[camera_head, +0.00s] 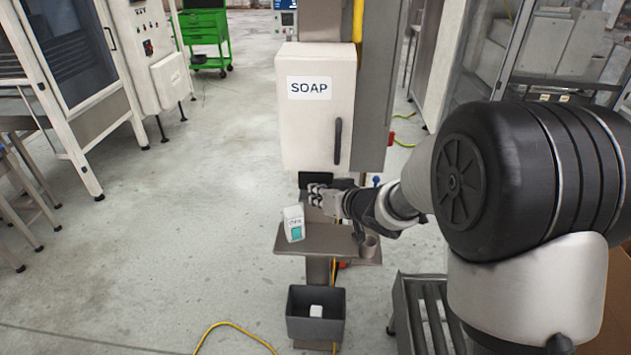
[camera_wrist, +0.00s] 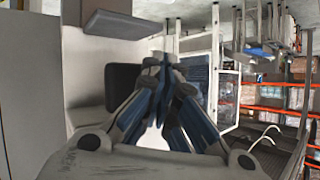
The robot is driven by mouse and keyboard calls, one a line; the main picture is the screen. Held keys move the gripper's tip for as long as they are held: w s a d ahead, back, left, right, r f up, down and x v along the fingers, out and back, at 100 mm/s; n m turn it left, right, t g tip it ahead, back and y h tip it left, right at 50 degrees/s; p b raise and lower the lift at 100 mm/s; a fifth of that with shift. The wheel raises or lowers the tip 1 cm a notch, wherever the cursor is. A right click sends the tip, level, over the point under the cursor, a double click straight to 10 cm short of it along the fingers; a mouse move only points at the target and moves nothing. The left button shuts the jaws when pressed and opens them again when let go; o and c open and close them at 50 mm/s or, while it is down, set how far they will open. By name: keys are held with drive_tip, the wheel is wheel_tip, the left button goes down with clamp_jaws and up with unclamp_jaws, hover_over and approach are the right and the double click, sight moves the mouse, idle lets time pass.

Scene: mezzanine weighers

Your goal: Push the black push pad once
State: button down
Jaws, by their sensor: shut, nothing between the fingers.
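The black push pad (camera_head: 316,179) shows just under the white cabinet labelled SOAP (camera_head: 309,120) in the head view. My gripper (camera_head: 316,195) is shut and empty. Its fingertips are in front of the pad's lower part and hide some of it. In the wrist view the closed fingertips (camera_wrist: 160,62) meet in the middle, and a dark rounded panel (camera_wrist: 121,84), which looks like the pad, lies just left of them. I cannot tell whether the fingers touch the pad.
A dark bin (camera_head: 315,325) with a white item stands beneath. A roller conveyor (camera_head: 402,310) is at right. The floor at left is open.

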drive_tip(key=shift+w+p, duration=0.65)
drive_tip(key=shift+w, duration=0.15)
idle(0.9)
drive_tip(key=shift+s, duration=0.1)
drive_tip(key=shift+s+b, duration=0.35)
drive_tip(key=shift+s, duration=0.8)
drive_tip(key=s+b, duration=0.1)
drive_tip(key=s, duration=0.4)
drive_tip(key=shift+a, duration=0.15)
idle(0.5)
